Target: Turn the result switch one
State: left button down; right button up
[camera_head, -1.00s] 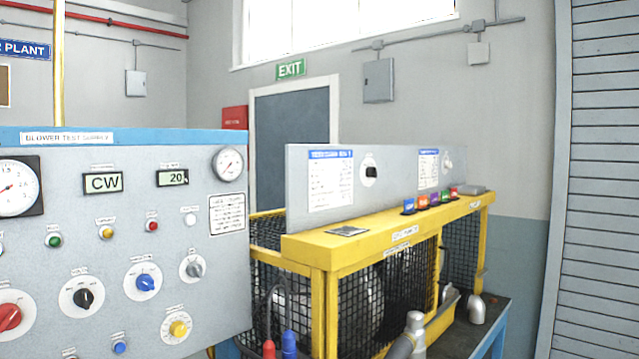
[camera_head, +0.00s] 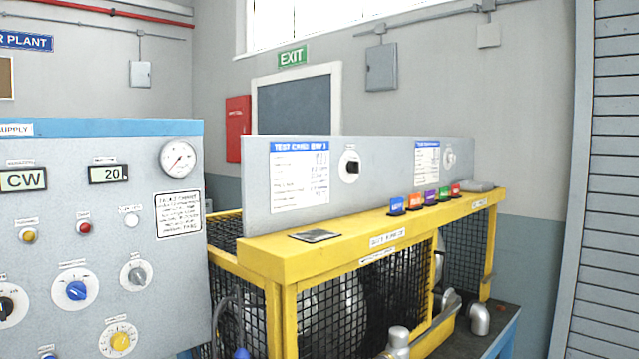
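A grey upright panel (camera_head: 390,180) stands on top of a yellow bench frame. It carries a card headed "TEST CARD BAY 1" (camera_head: 300,176). Right of this card is a black rotary switch (camera_head: 350,167) on a round white plate. A second, pale switch (camera_head: 450,158) sits farther right beside another card (camera_head: 427,163). No readable label says which of them is result switch one. Both switches are uncovered in the head view. Neither of my grippers is in view.
A blower test supply console (camera_head: 150,230) with knobs and lamps fills the left. The yellow frame (camera_head: 270,262) with mesh sides juts toward me. Several coloured tabs (camera_head: 430,198) and a dark plate (camera_head: 315,236) sit on its top. Pipes (camera_head: 398,340) stick out at the lower right.

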aim_at(353, 166)
jog(key=i+l+u, duration=0.1)
jog(key=i+l, duration=0.15)
jog(key=l, duration=0.4)
jog(key=i+l+u, duration=0.15)
jog(key=l, duration=0.5)
jog(key=i+l+u, duration=0.1)
jog(key=i+l, duration=0.15)
jog(key=l, duration=0.4)
jog(key=i+l+u, duration=0.15)
jog(key=l, duration=0.55)
jog(key=i+l+u, duration=0.1)
jog(key=l, duration=0.6)
jog(key=i+l+u, duration=0.15)
jog(key=l, duration=0.55)
jog(key=l+u, duration=0.1)
jog(key=l, duration=0.65)
jog(key=i, duration=0.05)
